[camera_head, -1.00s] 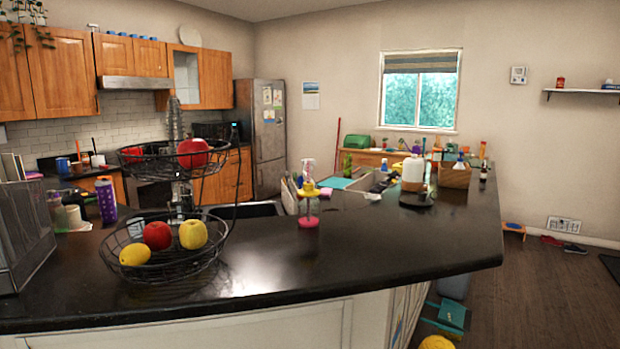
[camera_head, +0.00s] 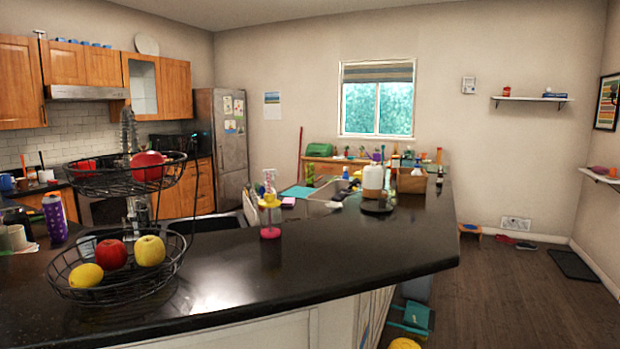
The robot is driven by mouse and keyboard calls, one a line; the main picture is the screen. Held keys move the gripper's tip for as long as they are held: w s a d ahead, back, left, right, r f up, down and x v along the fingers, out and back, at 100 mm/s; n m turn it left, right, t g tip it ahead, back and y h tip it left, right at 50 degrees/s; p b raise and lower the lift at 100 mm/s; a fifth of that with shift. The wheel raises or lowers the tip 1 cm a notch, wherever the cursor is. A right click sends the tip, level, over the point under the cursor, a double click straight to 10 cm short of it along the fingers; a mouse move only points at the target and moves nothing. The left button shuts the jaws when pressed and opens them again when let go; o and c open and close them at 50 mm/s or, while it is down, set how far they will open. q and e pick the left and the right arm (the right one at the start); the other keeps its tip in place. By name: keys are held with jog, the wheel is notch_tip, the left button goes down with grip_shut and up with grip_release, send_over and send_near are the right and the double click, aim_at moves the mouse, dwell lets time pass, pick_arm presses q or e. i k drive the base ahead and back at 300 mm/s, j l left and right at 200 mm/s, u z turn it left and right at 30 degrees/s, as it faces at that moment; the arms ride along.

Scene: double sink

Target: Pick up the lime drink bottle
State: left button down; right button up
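I cannot make out a lime drink bottle for certain in the head view. Several small bottles and containers stand on the far part of the counter and on the wooden unit below the window, too small to tell apart. Neither of my grippers is in view.
A dark counter (camera_head: 330,250) crosses in front of me. On it stand a two-tier wire fruit basket (camera_head: 165,262), a purple bottle (camera_head: 54,217), a pink-and-yellow item (camera_head: 270,217) and a white bottle (camera_head: 373,180). Open wooden floor (camera_head: 510,290) lies to the right.

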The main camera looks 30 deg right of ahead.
aim_at(310, 168)
jog(key=z, duration=2.15)
jog(key=i+l+z, duration=0.1)
jog(key=z, duration=0.25)
jog(key=i+l+z, duration=0.1)
jog(key=z, duration=0.2)
jog(key=i+z, duration=0.35)
jog(key=i, duration=1.25)
jog(key=i+u, duration=0.3)
jog(key=i, duration=0.3)
jog(key=i+l+u, duration=0.1)
jog(key=i+u, duration=0.25)
jog(key=i, duration=0.3)
jog(key=i+u, duration=0.3)
jog(key=i, duration=0.3)
jog(key=i+u, duration=0.25)
jog(key=i, duration=0.35)
jog(key=i+u, duration=0.1)
jog(key=i, duration=1.25)
